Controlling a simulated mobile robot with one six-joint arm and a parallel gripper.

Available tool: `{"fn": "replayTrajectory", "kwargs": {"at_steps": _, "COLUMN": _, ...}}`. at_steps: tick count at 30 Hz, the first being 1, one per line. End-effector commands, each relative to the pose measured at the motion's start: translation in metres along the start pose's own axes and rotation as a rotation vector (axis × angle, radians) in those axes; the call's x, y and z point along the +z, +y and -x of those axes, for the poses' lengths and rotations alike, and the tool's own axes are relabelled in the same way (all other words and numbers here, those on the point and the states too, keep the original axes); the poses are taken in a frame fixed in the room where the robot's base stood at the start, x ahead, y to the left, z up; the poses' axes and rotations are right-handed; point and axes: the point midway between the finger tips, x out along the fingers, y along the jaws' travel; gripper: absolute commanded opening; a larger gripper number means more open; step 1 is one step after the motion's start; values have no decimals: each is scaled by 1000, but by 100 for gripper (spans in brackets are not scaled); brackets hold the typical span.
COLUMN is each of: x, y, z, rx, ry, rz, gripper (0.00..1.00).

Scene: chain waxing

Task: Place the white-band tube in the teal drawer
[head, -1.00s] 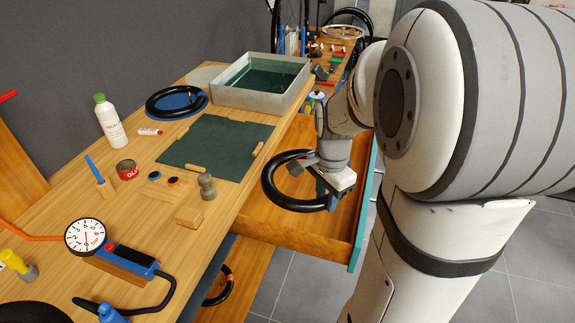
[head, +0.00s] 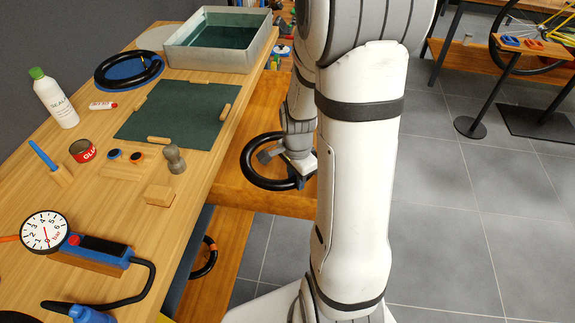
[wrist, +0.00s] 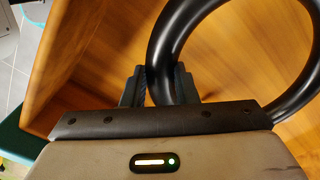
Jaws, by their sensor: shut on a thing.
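My gripper (head: 298,172) is shut on a black ring-shaped tube (head: 247,160), which hangs over the open drawer. In the wrist view the two fingers (wrist: 157,88) pinch one side of the tube (wrist: 158,40). No white band shows on the visible part of it. The drawer's wooden side wall (head: 240,198) and its interior (wrist: 100,70) are in view. Its teal front is hidden behind my arm in the head view. I cannot tell whether the tube touches the drawer floor.
A second black tube (head: 100,75) lies on a blue round pad on the bench. A grey water tray (head: 215,60), green mat (head: 165,115), white bottle (head: 55,100) and pressure gauge (head: 44,231) are also there. Another tube (head: 212,258) hangs below the bench.

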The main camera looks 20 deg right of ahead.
Motion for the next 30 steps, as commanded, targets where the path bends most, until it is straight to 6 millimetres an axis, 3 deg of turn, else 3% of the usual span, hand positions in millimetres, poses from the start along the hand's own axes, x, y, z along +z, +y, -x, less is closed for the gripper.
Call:
{"fn": "replayTrajectory", "kwargs": {"at_steps": 8, "x": -5, "y": -23, "z": 1, "rx": 1, "ry": -1, "rz": 2, "gripper": 0}}
{"fn": "replayTrajectory", "kwargs": {"at_steps": 15, "x": -12, "y": -54, "z": -2, "rx": 3, "ry": -2, "rz": 3, "gripper": 0}}
{"fn": "replayTrajectory", "kwargs": {"at_steps": 18, "x": -12, "y": -52, "z": -12, "rx": 3, "ry": -1, "rz": 2, "gripper": 0}}
{"fn": "replayTrajectory", "kwargs": {"at_steps": 28, "x": -11, "y": -53, "z": -16, "rx": 1, "ry": -1, "rz": 3, "gripper": 0}}
{"fn": "replayTrajectory", "kwargs": {"at_steps": 29, "x": -11, "y": -53, "z": -15, "rx": 1, "ry": -1, "rz": 3, "gripper": 28}}
{"fn": "replayTrajectory", "kwargs": {"at_steps": 30, "x": -11, "y": -53, "z": -15, "rx": 1, "ry": -1, "rz": 3, "gripper": 31}}
